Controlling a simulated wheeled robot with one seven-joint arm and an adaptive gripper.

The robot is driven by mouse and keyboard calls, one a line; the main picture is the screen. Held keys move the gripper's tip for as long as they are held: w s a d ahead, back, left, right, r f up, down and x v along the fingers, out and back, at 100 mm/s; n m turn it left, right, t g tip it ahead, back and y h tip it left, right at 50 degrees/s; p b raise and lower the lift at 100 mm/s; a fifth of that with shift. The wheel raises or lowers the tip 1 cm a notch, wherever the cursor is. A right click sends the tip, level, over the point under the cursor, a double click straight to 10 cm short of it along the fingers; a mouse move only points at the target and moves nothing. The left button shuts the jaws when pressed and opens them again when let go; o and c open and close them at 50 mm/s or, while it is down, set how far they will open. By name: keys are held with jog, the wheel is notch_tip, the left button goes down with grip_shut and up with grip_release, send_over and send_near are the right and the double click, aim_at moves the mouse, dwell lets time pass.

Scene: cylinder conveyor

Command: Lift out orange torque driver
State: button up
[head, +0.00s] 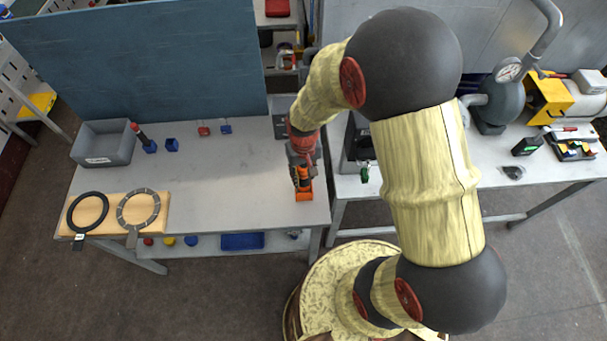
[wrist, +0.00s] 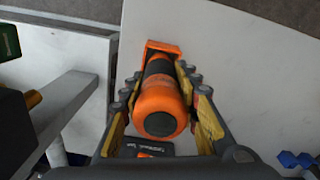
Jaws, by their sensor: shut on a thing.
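The orange torque driver (wrist: 158,103) has an orange and black body, seen nearly end-on in the wrist view between the fingers of my gripper (wrist: 163,80). The fingers press on it from both sides. In the head view the driver (head: 301,175) points down below my gripper (head: 301,158), near the right end of the left table. An orange holder (head: 304,196) is at its lower end, and it also shows behind the driver in the wrist view (wrist: 162,47). I cannot tell whether the driver's tip is still inside the holder.
The grey left table (head: 230,175) carries a grey bin (head: 104,144), small blue and red pieces, and a wooden board (head: 113,214) with two rings. The table's middle is clear. A second table (head: 510,190) with equipment stands to the right, across a narrow gap.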

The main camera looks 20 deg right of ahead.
grip_shut()
jog(key=c, duration=0.5)
grip_release()
jog(key=shift+c, duration=0.2)
jog(key=shift+c, duration=0.4)
